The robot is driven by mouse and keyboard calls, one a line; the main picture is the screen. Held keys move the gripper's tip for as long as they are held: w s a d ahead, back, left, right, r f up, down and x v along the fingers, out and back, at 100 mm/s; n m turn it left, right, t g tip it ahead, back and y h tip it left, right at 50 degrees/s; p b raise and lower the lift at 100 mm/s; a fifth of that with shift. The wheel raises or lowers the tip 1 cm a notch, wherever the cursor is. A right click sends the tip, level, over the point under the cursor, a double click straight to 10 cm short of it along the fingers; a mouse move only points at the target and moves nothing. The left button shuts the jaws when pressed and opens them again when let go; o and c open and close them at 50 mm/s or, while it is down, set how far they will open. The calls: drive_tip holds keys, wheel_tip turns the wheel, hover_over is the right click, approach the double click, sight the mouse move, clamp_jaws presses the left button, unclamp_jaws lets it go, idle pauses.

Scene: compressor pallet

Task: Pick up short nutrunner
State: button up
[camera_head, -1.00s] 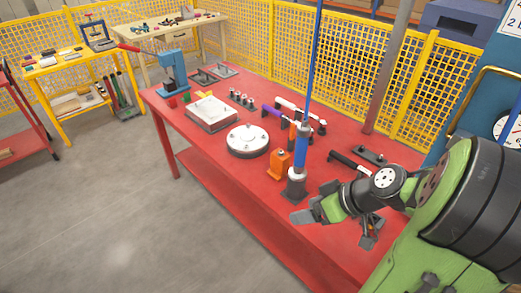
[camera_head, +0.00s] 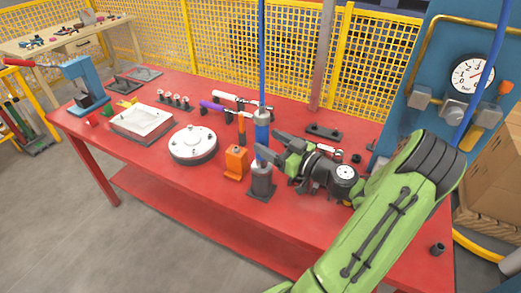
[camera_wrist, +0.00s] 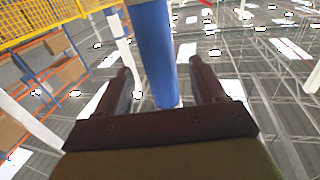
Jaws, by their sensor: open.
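A blue upright cylinder tool (camera_head: 262,128), which I take for the short nutrunner, stands in a dark grey holder (camera_head: 262,182) near the front of the red table, with a blue hose rising from its top. My gripper (camera_head: 259,147) reaches it from the right, its dark fingers pointing left at the tool's middle. In the wrist view, the blue cylinder (camera_wrist: 155,45) rises between the two open fingers of my gripper (camera_wrist: 160,75), with a gap on each side. The fingers and wrist hide part of the tool's lower body in the head view.
An orange holder (camera_head: 236,163) stands close left of the grey one. A round white flanged part (camera_head: 193,145) and a white tray (camera_head: 142,122) lie further left. A purple-handled tool (camera_head: 213,107) lies behind. A dark bracket (camera_head: 323,132) is behind my wrist.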

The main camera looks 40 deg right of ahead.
sight(257, 135)
drive_tip(key=w, duration=0.5)
drive_tip(key=shift+w+a+f, duration=0.1)
drive_tip(key=shift+w+a, duration=0.2)
drive_tip(key=shift+a, duration=0.05)
drive_tip(key=shift+s, duration=0.1)
drive_tip(key=shift+c, duration=0.3)
clamp_jaws()
